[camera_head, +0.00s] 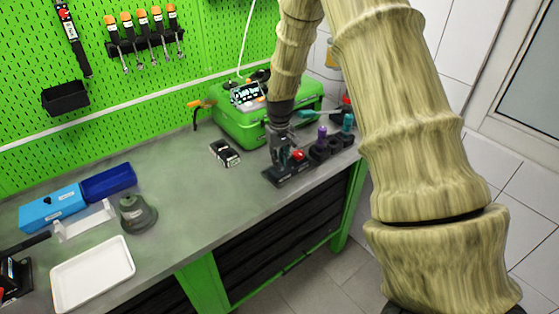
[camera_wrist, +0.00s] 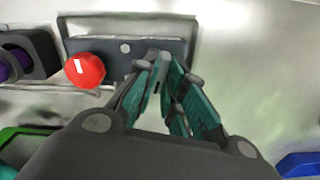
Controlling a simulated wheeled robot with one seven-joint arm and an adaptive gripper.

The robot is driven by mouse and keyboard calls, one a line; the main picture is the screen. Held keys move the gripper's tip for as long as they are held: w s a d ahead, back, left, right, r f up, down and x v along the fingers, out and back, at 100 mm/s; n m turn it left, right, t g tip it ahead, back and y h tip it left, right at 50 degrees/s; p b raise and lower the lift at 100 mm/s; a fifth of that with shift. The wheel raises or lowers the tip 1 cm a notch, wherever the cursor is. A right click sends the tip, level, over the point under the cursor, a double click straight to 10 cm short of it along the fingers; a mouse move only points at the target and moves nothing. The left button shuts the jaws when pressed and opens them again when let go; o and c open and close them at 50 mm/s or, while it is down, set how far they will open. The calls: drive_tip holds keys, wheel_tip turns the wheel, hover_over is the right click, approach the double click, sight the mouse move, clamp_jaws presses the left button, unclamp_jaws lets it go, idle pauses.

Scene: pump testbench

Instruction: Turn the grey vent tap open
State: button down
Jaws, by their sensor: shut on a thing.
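My gripper (camera_head: 280,152) points down onto a dark base plate (camera_head: 290,175) on the workbench. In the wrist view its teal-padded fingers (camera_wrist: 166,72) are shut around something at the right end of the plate. That is where the grey vent tap appears to be, mostly hidden between the fingertips; its handle angle cannot be told. A red knob (camera_wrist: 85,70) with a white mark sits on the plate left of the fingers, apart from them. It also shows in the head view (camera_head: 298,155), right of my gripper.
A dark holder (camera_head: 320,150) with purple and teal parts stands right of the plate. A green case (camera_head: 240,125) is behind, and a small black-and-white device (camera_head: 224,153) lies to the left. A white tray (camera_head: 92,274) sits at the front left.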

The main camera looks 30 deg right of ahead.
drive_tip(key=shift+n, duration=1.3)
drive_tip(key=c, duration=1.5)
unclamp_jaws()
wheel_tip(320, 180, up, 12)
drive_tip(key=shift+d, duration=0.1)
